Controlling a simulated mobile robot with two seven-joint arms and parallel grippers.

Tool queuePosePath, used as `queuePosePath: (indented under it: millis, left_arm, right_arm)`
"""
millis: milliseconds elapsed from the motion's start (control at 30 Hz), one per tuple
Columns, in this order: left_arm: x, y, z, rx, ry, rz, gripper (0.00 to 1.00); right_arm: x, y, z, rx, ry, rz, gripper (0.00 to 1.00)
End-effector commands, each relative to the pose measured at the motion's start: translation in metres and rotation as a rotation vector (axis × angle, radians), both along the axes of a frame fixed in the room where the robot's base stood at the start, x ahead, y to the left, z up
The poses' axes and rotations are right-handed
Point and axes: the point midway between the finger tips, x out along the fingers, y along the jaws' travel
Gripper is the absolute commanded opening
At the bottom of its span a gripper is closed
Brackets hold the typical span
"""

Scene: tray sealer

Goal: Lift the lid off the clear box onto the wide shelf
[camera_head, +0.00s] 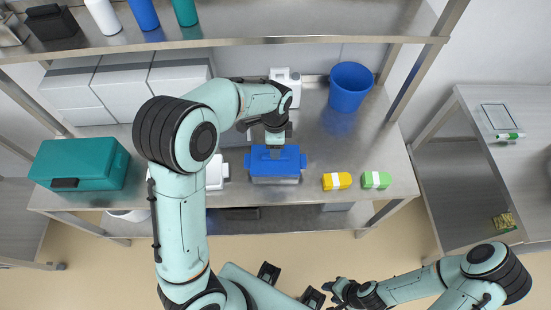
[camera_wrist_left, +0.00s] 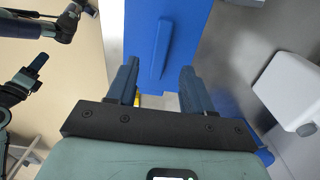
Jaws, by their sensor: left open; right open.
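The clear box (camera_head: 275,181) stands on the steel table with its blue lid (camera_head: 285,165) on top. The lid's raised bar handle shows in the left wrist view (camera_wrist_left: 161,48). My left gripper (camera_head: 276,147) is over the far side of the lid, its fingertips mostly hidden by the wrist in the head view. In the left wrist view its fingers (camera_wrist_left: 160,78) are spread and empty, with the handle ahead between them. My right gripper (camera_head: 333,286) is open and empty, low in front of the table. A long steel shelf (camera_head: 240,40) runs above the table.
A white, a blue and a teal bottle (camera_head: 184,12) stand on the shelf. A teal case (camera_head: 82,165) and grey boxes (camera_head: 90,85) are at left. A blue bin (camera_head: 349,88), a yellow block (camera_head: 337,181) and a green block (camera_head: 376,180) are right of the box.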

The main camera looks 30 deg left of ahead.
Motion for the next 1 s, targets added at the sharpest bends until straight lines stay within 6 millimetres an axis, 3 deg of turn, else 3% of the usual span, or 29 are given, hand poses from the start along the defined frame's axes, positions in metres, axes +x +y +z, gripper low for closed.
queuePosePath:
  millis: [400, 700, 767, 867, 1000]
  left_arm:
    - [0.001, -0.004, -0.049, 0.0, 0.002, 0.001, 0.51]
    - [0.001, -0.004, -0.054, -0.001, 0.0, 0.001, 0.51]
    - [0.001, -0.004, -0.054, -0.001, 0.0, 0.001, 0.35]
    - [0.001, -0.004, -0.054, -0.001, 0.0, 0.001, 0.02]
    - [0.002, -0.004, -0.054, 0.0, -0.001, 0.001, 0.0]
  right_arm:
    - [0.0, 0.0, -0.001, 0.0, 0.0, 0.0, 0.43]
    - [0.0, 0.0, -0.001, 0.0, 0.0, 0.0, 0.43]
    - [0.0, 0.0, -0.001, 0.0, 0.0, 0.0, 0.43]
    - [0.0, 0.0, -0.001, 0.0, 0.0, 0.0, 0.43]
    - [0.0, 0.0, -0.001, 0.0, 0.0, 0.0, 0.43]
